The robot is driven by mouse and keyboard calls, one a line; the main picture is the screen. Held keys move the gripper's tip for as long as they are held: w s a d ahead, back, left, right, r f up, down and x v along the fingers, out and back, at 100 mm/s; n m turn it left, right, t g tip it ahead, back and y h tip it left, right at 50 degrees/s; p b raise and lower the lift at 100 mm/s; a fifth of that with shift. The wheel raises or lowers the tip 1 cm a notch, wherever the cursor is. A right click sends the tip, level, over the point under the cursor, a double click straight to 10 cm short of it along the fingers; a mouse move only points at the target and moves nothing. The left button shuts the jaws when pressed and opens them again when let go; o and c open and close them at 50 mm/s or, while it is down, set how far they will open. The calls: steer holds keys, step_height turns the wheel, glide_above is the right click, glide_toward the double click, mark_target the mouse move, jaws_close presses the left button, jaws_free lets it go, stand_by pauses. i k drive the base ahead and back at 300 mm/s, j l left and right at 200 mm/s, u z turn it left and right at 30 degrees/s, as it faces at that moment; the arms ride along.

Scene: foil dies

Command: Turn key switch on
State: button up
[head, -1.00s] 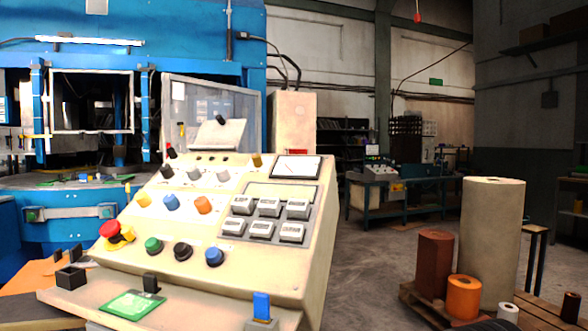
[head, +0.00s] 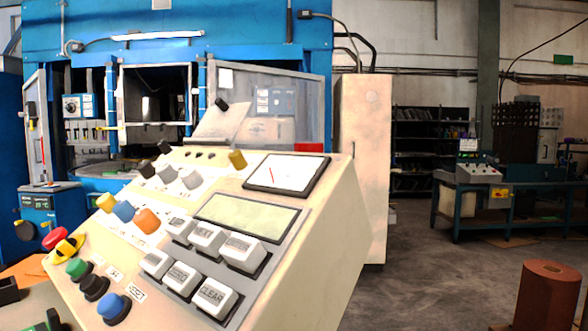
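The beige control panel (head: 325,220) fills the lower left and middle of the head view. Below are yellow, blue and orange buttons, then green, black and blue ones (head: 113,308). I cannot tell which of these controls is the key switch, nor its position. A red mushroom button (head: 55,240) on a yellow base is at the left edge. My gripper is not in view.
A gauge (head: 287,172), a blank display (head: 246,215) and several labelled white keys (head: 214,297) are on the panel's right. A blue machine (head: 250,40) stands behind. Clear floor (head: 425,280) lies right of the panel. A brown cylinder (head: 547,297) stands lower right.

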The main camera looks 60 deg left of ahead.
mark_target(192, 179)
steer(key=i+z, duration=0.35)
steer(key=i, duration=0.2)
steer(key=i+u, duration=0.25)
steer(key=u, duration=0.15)
steer(key=i+l+u, duration=0.1)
steer(key=i+u, duration=0.25)
steer(key=i+j+u, duration=0.1)
steer(key=u, duration=0.4)
steer(key=i+u, duration=0.2)
steer(key=u, duration=0.25)
steer(key=i+u, duration=0.1)
steer(key=u, duration=0.4)
steer(key=i+l+u, duration=0.1)
steer(key=u, duration=0.35)
steer(key=i+l, duration=0.05)
